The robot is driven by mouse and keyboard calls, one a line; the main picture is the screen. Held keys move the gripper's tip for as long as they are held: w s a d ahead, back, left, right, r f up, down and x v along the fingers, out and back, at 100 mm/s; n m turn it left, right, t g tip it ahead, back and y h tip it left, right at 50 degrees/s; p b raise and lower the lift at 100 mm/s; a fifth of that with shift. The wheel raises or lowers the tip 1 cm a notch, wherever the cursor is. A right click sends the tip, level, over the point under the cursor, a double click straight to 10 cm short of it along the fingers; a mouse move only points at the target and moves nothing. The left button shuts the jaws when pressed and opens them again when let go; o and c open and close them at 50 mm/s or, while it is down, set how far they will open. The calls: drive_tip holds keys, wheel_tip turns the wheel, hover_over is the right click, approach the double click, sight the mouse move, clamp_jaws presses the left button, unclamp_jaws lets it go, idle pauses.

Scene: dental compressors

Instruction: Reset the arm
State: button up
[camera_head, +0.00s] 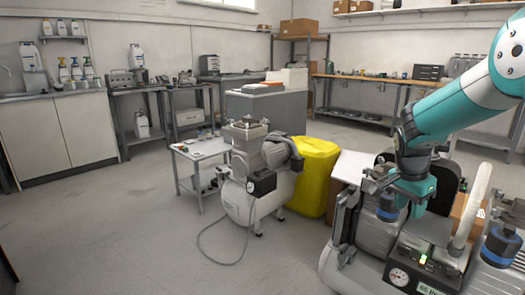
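My arm, teal and white, reaches in from the upper right. Its dark wrist hangs above a compressor (366,232) at the lower right. My gripper (372,183) is small and dark against the compressor's dark parts. I cannot tell whether its fingers are open or shut, or whether it touches anything. The compressor has a front panel with a round gauge (399,277), a lit green switch (423,259) and a small display. Part of it is hidden behind my arm and cut off by the frame edge.
A second compressor (243,203) stands on the floor at the centre, its cable trailing in front. Benches line the walls. The floor at left front is clear.

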drive_tip(key=s+a+r+n+y, duration=0.1)
drive_tip(key=s+a+r+n, duration=0.25)
drive_tip(key=a, duration=0.25)
drive_tip(key=s+a+r+n+y, duration=0.1)
drive_tip(key=s+a+r+n, duration=0.1)
drive_tip(key=s+a+n, duration=0.3)
drive_tip(key=s+a+r+n+y, duration=0.2)
drive_tip(key=s+a+n, duration=0.55)
drive_tip(key=s, duration=0.35)
drive_tip(key=s+a+r+n+y, duration=0.1)
drive_tip(key=s+a+n+y, duration=0.2)
drive_tip(key=s+a+n, duration=0.6)
wheel_tip(320, 180, up, 25)
drive_tip(key=s+d+m+p, duration=0.1)
drive_tip(key=m+p, duration=0.2)
drive_tip(key=p, duration=2.1)
drive_tip(key=shift+m, duration=0.3)
